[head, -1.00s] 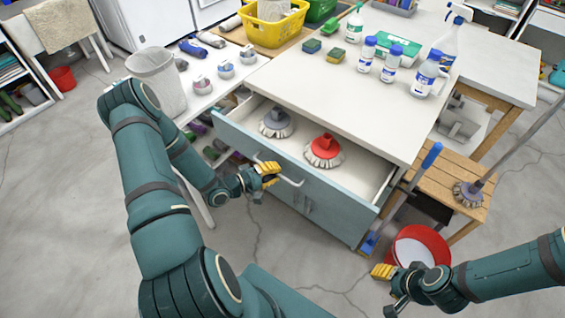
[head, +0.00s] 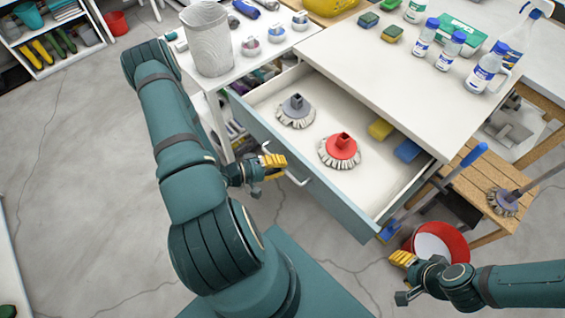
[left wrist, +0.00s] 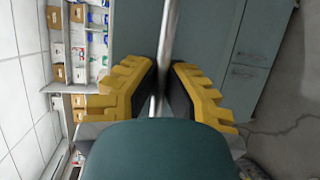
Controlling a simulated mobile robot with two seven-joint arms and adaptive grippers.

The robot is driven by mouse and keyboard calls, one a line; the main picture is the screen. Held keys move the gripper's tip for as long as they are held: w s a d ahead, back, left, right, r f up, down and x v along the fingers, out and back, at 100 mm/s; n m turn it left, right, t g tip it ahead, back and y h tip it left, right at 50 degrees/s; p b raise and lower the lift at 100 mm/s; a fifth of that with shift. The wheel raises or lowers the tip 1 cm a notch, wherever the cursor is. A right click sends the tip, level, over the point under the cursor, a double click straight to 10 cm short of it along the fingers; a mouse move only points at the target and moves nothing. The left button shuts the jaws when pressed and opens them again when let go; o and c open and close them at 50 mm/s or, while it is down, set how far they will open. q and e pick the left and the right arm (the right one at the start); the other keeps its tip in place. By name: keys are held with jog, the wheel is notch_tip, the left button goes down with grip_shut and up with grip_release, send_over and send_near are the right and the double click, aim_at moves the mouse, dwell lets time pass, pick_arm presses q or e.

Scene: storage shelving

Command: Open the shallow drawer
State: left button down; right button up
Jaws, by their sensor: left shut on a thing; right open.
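The shallow drawer (head: 303,170) is pulled far out of the white-topped cabinet in the head view. A grey brush head (head: 296,112), a red brush head (head: 340,150), a yellow sponge (head: 380,130) and a blue sponge (head: 408,150) lie in it. My left gripper (head: 273,166) is at the drawer front, its yellow fingers shut on the bar handle (head: 297,179). In the left wrist view the handle bar (left wrist: 163,60) runs between the fingers (left wrist: 160,95). My right gripper (head: 402,277) is open and empty, near the red bucket.
The red bucket (head: 441,242) stands on the floor right of the drawer, beside a wooden stool (head: 490,190). Bottles and sponges stand on the worktop (head: 370,70). A waste bin (head: 208,45) is on the left side table. The floor left of my left arm is clear.

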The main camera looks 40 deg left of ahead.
pick_arm(q)
jog(key=c, duration=1)
grip_release()
jog(key=v, duration=1.2)
